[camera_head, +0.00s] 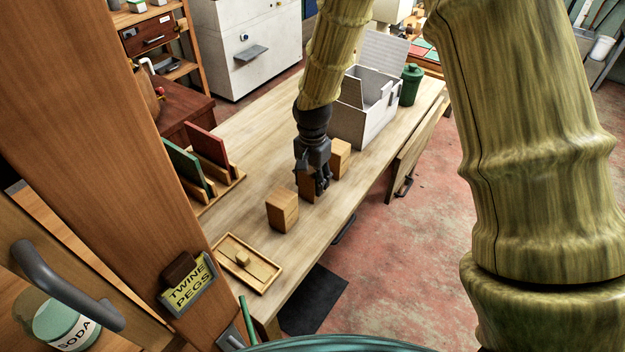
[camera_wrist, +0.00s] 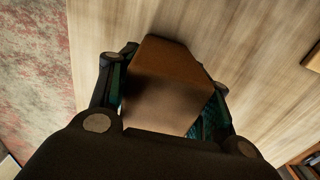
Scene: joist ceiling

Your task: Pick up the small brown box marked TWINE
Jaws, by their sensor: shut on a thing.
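A small brown box (camera_head: 306,188) stands on the wooden table, between the fingers of my gripper (camera_head: 312,180). In the wrist view the brown box (camera_wrist: 165,85) fills the space between the two fingers of my gripper (camera_wrist: 165,100), and they are shut on it. I cannot read any marking on the box in either view. Two similar brown boxes stand on the table: one (camera_head: 282,209) nearer and to the left, one (camera_head: 341,157) just behind and to the right of my gripper. No marking can be read on them.
The table (camera_head: 245,130) also bears a shallow wooden tray (camera_head: 262,285), a rack with green and red boards (camera_head: 207,152), a white open box (camera_head: 362,125) and a green canister (camera_head: 410,85). A post with a TWINE PEGS label (camera_head: 188,284) stands at the near left.

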